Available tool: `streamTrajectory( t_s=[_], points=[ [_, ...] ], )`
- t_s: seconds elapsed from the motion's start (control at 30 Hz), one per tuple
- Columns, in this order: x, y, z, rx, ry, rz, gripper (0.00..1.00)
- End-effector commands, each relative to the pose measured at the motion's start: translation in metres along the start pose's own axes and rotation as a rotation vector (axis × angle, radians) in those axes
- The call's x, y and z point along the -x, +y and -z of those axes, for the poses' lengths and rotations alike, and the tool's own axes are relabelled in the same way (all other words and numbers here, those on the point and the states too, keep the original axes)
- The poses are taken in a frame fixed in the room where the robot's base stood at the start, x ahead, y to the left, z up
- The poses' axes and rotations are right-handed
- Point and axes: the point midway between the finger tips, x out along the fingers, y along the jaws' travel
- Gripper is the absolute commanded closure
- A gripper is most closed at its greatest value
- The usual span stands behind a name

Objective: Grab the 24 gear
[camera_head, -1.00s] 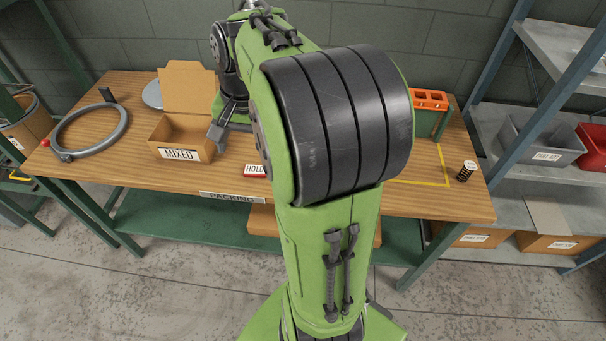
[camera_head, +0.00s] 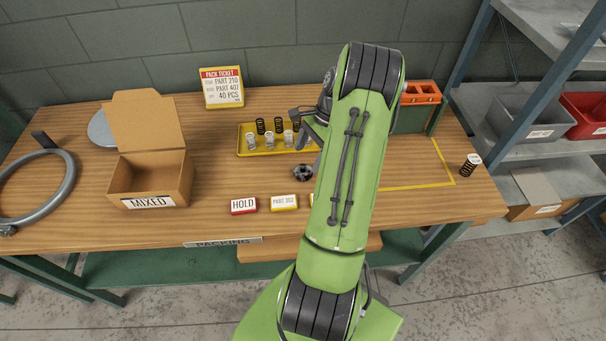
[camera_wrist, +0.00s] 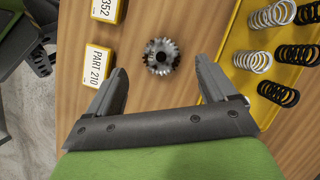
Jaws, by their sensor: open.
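A small dark metal gear (camera_head: 303,173) lies on the wooden table, just in front of the yellow tray. In the wrist view the gear (camera_wrist: 161,56) appears as a grey toothed wheel with a dark centre. No tooth count or label can be read on it. My gripper (camera_wrist: 160,70) is open and empty, and the gear shows between and slightly beyond its two fingertips. In the head view my gripper (camera_head: 306,128) is partly hidden by my arm and sits above the tray's right part.
The yellow tray (camera_head: 243,152) holds several springs, close to one finger in the wrist view. PART 352 (camera_head: 284,202) and PART 210 (camera_wrist: 97,66) labels and a red HOLD label (camera_head: 243,205) lie nearby. The MIXED box (camera_head: 150,180) stands left. A loose spring (camera_head: 470,165) stands at the right edge.

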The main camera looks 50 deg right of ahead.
Motion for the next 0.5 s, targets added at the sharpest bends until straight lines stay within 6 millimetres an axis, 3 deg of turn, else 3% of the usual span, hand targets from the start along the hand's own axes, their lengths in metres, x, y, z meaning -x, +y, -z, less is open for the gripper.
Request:
streamTrajectory(
  t_s=[0.23, 0.5],
  points=[
    [-0.045, -0.001, 0.007, 0.001, -0.002, -0.004, 0.15],
    [-0.051, -0.001, 0.007, 0.001, 0.0, -0.001, 0.15]
  ],
)
